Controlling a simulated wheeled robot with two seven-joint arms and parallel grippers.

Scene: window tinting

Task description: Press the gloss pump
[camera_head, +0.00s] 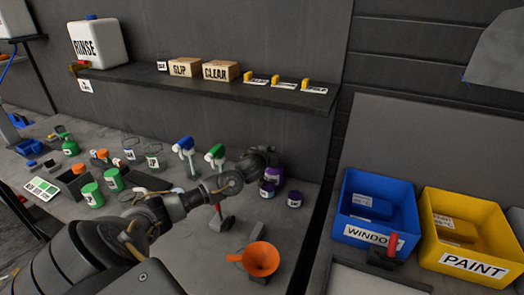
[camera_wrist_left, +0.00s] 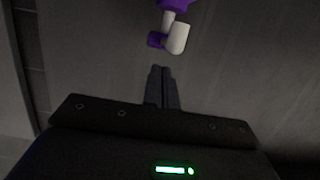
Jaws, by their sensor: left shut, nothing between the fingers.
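My left gripper (camera_head: 266,158) reaches over the back of the bench in the head view, beside a purple container (camera_head: 272,175) that its wrist partly hides. In the left wrist view its two fingers (camera_wrist_left: 160,72) are shut together with nothing between them. A purple and white part (camera_wrist_left: 175,35), which looks like a pump or spray head, shows just past the fingertips at the top edge, apart from them. I cannot read a gloss label on it. My right gripper is not in view.
A short purple-lidded jar (camera_head: 295,199) stands right of the gripper. Green-topped (camera_head: 216,154) and blue-topped (camera_head: 185,146) spray bottles stand to its left. An orange funnel (camera_head: 262,259) is in front. Blue (camera_head: 375,233) and yellow (camera_head: 470,264) bins stand at right. A shelf (camera_head: 215,90) hangs behind.

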